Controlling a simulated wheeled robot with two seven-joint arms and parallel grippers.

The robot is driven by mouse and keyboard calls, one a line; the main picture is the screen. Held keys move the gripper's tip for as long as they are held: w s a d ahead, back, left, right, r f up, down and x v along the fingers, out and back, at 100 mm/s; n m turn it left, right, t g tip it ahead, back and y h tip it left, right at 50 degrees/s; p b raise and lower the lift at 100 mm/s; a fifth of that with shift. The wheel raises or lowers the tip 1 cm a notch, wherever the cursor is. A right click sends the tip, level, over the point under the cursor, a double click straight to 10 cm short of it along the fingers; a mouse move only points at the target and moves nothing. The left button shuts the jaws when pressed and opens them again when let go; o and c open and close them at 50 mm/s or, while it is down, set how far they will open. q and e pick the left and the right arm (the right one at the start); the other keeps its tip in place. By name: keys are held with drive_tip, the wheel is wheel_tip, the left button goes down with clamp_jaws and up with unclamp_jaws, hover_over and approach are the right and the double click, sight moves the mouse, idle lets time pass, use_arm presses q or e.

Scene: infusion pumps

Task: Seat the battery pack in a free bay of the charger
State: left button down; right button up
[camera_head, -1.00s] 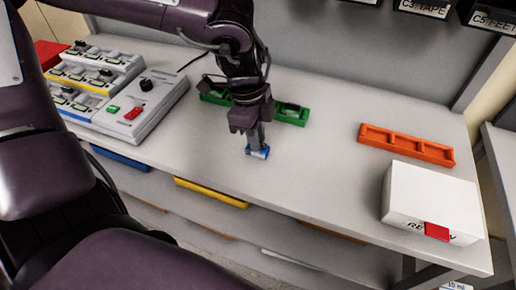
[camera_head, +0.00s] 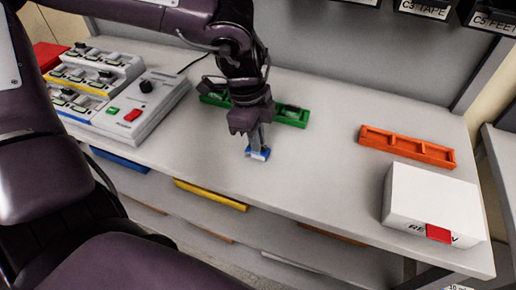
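My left gripper (camera_head: 257,145) points down over the middle of the table. A small blue and white block (camera_head: 257,154), which looks like the battery pack, is at its fingertips. The fingers appear closed around the block's upper part. I cannot tell whether the block touches the table. A grey unit (camera_head: 158,98) with a black knob and red and green buttons stands at the left. Beside it are stepped rows of bays (camera_head: 100,72) with coloured strips and dark items. No label shows which of these is the charger. My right gripper is not in view.
A green tray (camera_head: 292,115) with dark items lies behind my gripper, partly hidden by it. An orange tray (camera_head: 408,146) with empty compartments lies at the right. A white box (camera_head: 430,200) with a red label stands at the front right. The table (camera_head: 320,180) between is clear.

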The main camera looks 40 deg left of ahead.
use_arm(q)
drive_tip(key=shift+r+p, duration=1.9)
drive_tip(key=shift+r, duration=1.15)
